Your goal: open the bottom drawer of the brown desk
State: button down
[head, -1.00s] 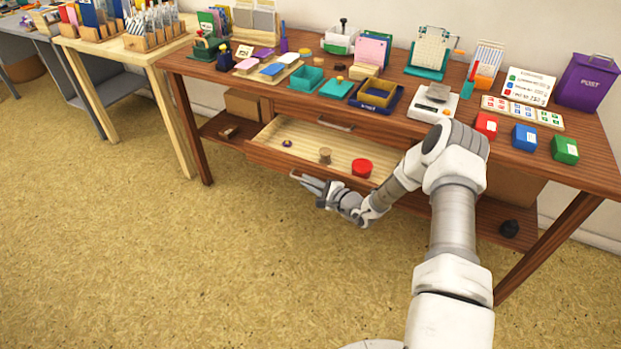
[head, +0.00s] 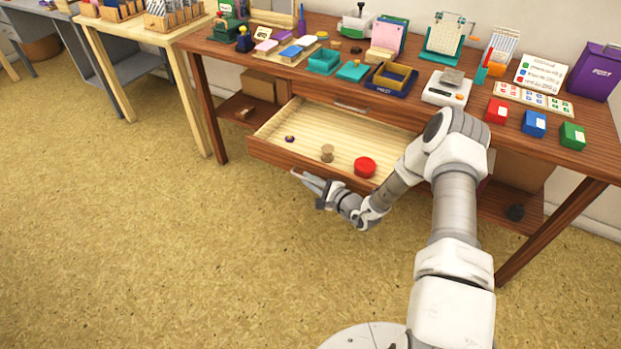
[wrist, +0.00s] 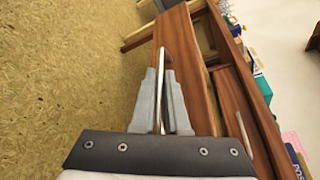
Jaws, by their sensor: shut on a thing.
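The brown desk (head: 420,122) fills the upper right of the head view. Its bottom drawer (head: 275,157) is pulled well out, showing a pale wooden inside. In the drawer are a red round tin (head: 365,167), a small tan stamp (head: 327,153) and a small purple thing (head: 290,139). My gripper (head: 305,178) is at the drawer's front, shut on the metal handle. In the wrist view the fingers (wrist: 162,85) close around the handle (wrist: 161,62), in front of the brown drawer front (wrist: 182,50). The upper drawer handle (head: 352,107) shows above, and that drawer is shut.
The desktop holds a scale (head: 446,89), red (head: 497,111), blue (head: 534,123) and green (head: 572,136) boxes, and a purple post box (head: 597,72). A lighter table (head: 135,22) stands to the left. The floor before the desk is clear.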

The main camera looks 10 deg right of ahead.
jog(key=shift+d+f, duration=0.1)
jog(key=shift+d, duration=0.05)
jog(key=c, duration=1.2)
grip_release()
jog(key=p+v, duration=0.3)
jog(key=v, duration=1.4)
jog(key=shift+s+r+p, duration=0.15)
jog(key=shift+r+p, duration=0.1)
jog(key=shift+p, duration=0.05)
jog(key=shift+d, duration=0.1)
